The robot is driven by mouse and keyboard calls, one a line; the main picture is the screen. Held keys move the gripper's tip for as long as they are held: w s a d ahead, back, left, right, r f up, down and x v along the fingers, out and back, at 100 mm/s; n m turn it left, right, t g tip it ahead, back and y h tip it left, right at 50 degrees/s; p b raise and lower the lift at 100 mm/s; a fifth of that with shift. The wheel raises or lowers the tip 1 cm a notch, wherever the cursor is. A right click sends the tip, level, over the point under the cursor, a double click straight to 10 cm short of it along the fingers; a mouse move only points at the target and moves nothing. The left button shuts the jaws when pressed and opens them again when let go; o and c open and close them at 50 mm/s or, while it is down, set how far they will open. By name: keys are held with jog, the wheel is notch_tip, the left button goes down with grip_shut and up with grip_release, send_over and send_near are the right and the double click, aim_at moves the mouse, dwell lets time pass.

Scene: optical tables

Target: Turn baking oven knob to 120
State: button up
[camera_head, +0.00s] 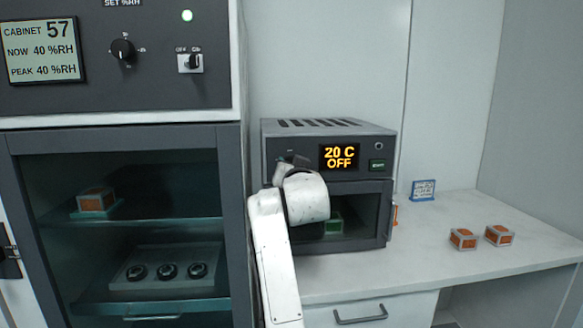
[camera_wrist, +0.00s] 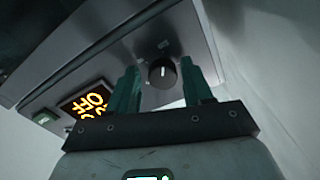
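The baking oven (camera_head: 330,130) is a grey box on the bench; its display (camera_head: 340,157) reads "20 C OFF". In the head view my arm covers the oven's left front, and its knob cannot be made out there. In the wrist view the dark round knob (camera_wrist: 162,71) with a white pointer line shows on the oven front, beside the upside-down display (camera_wrist: 85,103). My gripper (camera_wrist: 160,68) is open, its two green fingers on either side of the knob in the picture. Whether they touch it or how far off they are, I cannot tell.
A humidity cabinet (camera_head: 125,140) with a glass door stands left of the oven. A green button (camera_head: 377,165) is at the oven's right front. Two orange-sided boxes (camera_head: 463,239) (camera_head: 499,235) and a blue-edged sign (camera_head: 423,190) stand on the bench (camera_head: 420,250) to the right.

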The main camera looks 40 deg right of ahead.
jog(key=shift+o, duration=0.7)
jog(key=shift+r, duration=0.2)
jog(key=v, duration=1.1)
jog(key=s+a+f+n+g+y+p, duration=0.15)
jog(key=s+f, duration=0.25)
jog(key=f, duration=0.5)
jog(key=s+a+f+n+g+y+p, duration=0.1)
jog(key=s+a+f+n+g+y, duration=0.2)
jog(key=f, duration=0.6)
jog(key=s+a+f+n+g+y+p, duration=0.1)
jog(key=s+f+n+g+p, duration=0.1)
jog(key=s+f, duration=0.5)
jog(key=s+a+f+n+g+y+p, duration=0.1)
jog(key=s+a+f+n+g+y, duration=0.1)
jog(key=s+f, duration=0.5)
jog(key=s+a+f+n+g+y+p, duration=0.1)
jog(key=s+a+f+g, duration=0.4)
jog(key=s, duration=1)
notch_tip(320, 180, down, 4)
jog(key=shift+a+r+n+y, duration=0.2)
jog(key=shift+a+n+y, duration=0.15)
jog(key=shift+a+y, duration=0.35)
